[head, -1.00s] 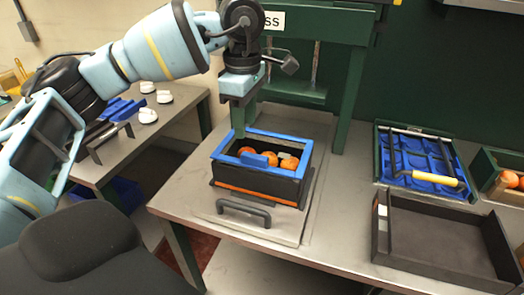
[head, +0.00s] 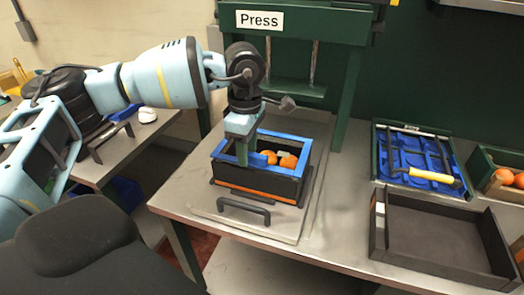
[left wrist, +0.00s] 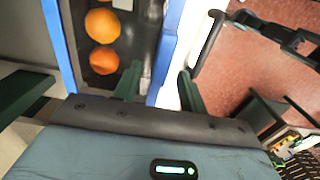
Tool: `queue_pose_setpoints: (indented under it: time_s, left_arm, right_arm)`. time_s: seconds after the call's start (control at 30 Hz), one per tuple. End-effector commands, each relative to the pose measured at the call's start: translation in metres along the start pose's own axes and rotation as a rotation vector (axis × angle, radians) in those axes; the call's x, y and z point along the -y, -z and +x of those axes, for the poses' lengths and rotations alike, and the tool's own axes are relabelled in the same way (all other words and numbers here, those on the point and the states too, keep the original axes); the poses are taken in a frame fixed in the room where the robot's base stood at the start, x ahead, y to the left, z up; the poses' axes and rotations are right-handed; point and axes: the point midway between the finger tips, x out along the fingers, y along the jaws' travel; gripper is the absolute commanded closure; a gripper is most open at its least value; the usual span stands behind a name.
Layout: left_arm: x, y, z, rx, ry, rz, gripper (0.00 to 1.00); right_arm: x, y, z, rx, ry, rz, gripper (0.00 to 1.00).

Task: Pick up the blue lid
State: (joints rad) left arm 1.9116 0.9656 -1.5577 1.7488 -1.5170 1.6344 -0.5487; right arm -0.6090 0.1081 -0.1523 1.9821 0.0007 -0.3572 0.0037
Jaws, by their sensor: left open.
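A dark box (head: 288,188) with an orange stripe stands on the table, with a blue frame-like lid (head: 285,135) around its top. Oranges (head: 268,156) show through the opening. A blue block (head: 257,160) sits at its front side, partly hidden by my gripper. My left gripper (head: 243,158) points down at the front-left of the lid, open. In the left wrist view, its green fingers (left wrist: 160,88) are apart, with a blue strip of the lid (left wrist: 168,45) between them. I cannot tell whether they touch it. My right gripper is not in view.
The box is on a metal plate with a black handle (head: 243,210), in front of the green press (head: 300,20). An empty dark tray (head: 435,235) and a blue-lined crate (head: 412,155) with a yellow-handled tool stand right. Oranges sit at far right (head: 504,177).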

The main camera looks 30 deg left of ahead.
Motion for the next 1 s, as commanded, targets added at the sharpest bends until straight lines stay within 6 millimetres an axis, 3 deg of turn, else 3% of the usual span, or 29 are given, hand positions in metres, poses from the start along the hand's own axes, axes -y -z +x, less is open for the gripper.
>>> queue_pose_setpoints:
  time_s: [0.2,0.5,1.0]
  left_arm:
    - [-0.0001,0.0001,0.0001,0.0,-0.001,0.0,0.61]
    - [-0.0002,0.0001,-0.0003,0.0,-0.001,0.0,1.0]
    - [-0.0005,-0.0002,-0.0038,0.001,-0.002,0.0,1.0]
  right_arm:
    - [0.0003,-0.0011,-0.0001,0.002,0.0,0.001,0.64]
    - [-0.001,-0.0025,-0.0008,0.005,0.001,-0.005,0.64]
    - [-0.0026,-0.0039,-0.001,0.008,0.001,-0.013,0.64]
